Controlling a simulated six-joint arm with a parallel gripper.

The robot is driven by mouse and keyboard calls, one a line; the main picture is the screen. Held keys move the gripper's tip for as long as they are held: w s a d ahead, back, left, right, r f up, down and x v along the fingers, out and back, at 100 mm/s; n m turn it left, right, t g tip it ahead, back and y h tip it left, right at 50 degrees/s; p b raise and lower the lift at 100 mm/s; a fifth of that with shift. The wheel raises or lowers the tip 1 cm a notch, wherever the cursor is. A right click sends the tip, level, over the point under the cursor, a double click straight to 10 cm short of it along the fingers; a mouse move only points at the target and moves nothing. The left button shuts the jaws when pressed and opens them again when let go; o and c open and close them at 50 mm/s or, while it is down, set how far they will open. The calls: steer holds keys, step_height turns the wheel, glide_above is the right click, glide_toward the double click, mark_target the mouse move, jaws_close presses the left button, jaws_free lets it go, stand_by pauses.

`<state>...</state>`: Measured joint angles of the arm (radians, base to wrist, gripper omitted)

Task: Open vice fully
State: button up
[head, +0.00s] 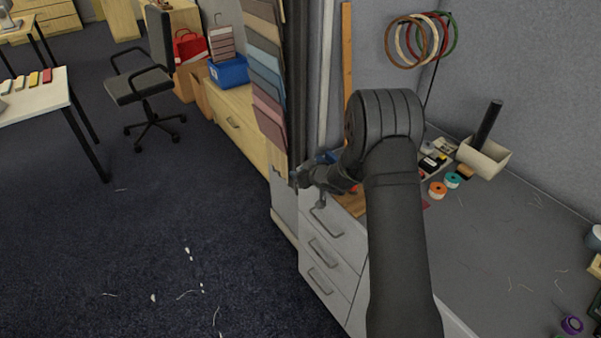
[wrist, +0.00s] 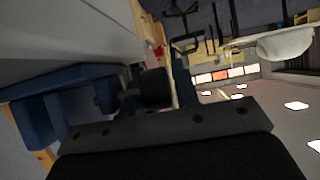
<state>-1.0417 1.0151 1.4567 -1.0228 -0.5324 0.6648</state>
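The blue vice (wrist: 48,110) fills the left of the wrist view, and a small blue part of it (head: 328,157) shows in the head view behind my arm, at the left end of the grey worktop. A dark round part (wrist: 155,88), which looks like the vice's screw or handle end, stands between my fingers. My gripper (head: 308,180) is at the worktop's left end, close against the vice. In the wrist view the fingers stand apart on either side of the dark part. Whether they press on it is too dark to tell. The jaw gap is hidden.
The grey worktop (head: 480,255) extends right, with orange (head: 437,190) and teal (head: 453,180) rolls and a cream holder (head: 483,158) near the wall. White drawers (head: 322,250) stand below my gripper. Hanging colour samples (head: 266,70) are close on the left. The floor at left is open.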

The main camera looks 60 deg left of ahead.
steer(key=v, duration=1.7)
steer(key=shift+d, duration=0.2)
steer(key=a+f+y, duration=0.2)
steer(key=a, duration=0.2)
steer(key=a+f+y, duration=0.2)
steer(key=a+f, duration=0.1)
steer(key=a, duration=0.2)
steer(key=a+f+y, duration=0.2)
steer(key=a, duration=0.2)
steer(key=shift+a+f, duration=0.35)
steer(key=shift+a, duration=0.55)
